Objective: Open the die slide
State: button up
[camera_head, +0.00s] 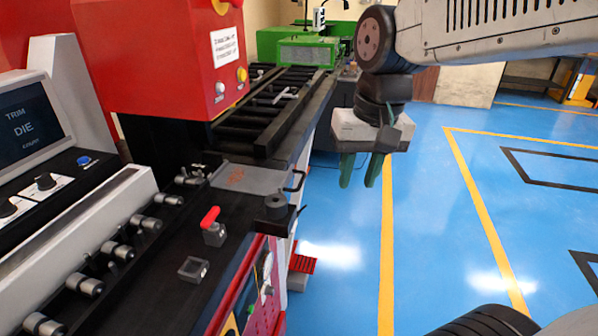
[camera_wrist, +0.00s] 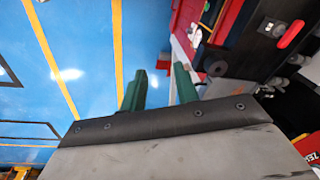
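The die slide appears to be a flat grey plate (camera_head: 250,178) set in the machine's black bed, with a brownish patch on top. A dark bar handle (camera_head: 295,181) stands out from its right edge. The plate looks flush in the bed; I cannot tell its exact position. My gripper (camera_head: 360,170) hangs over the blue floor, to the right of the handle and apart from it. Its two green fingers are spread with nothing between them. The fingers also show in the wrist view (camera_wrist: 160,90), with the machine edge to their right.
A red-handled lever (camera_head: 211,218) and a black knob block (camera_head: 276,207) stand on the bed near the plate. A red machine housing (camera_head: 165,60) rises behind it. A control screen (camera_head: 25,125) is at left. The blue floor (camera_head: 440,220) at right is clear.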

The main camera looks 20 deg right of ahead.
aim_at(302, 179)
jog(key=w+f+m+y, duration=0.1)
jog(key=w+f+m, duration=0.1)
jog(key=w, duration=0.7)
jog(key=w+f+m, duration=0.2)
jog(key=w, duration=0.7)
jog(key=f, duration=0.2)
jog(key=w+a+f, duration=0.1)
jog(key=f, duration=0.4)
jog(key=shift+w+a+f, duration=0.25)
jog(key=shift+w+a, duration=0.05)
jog(key=shift+a, duration=0.05)
grip_shut()
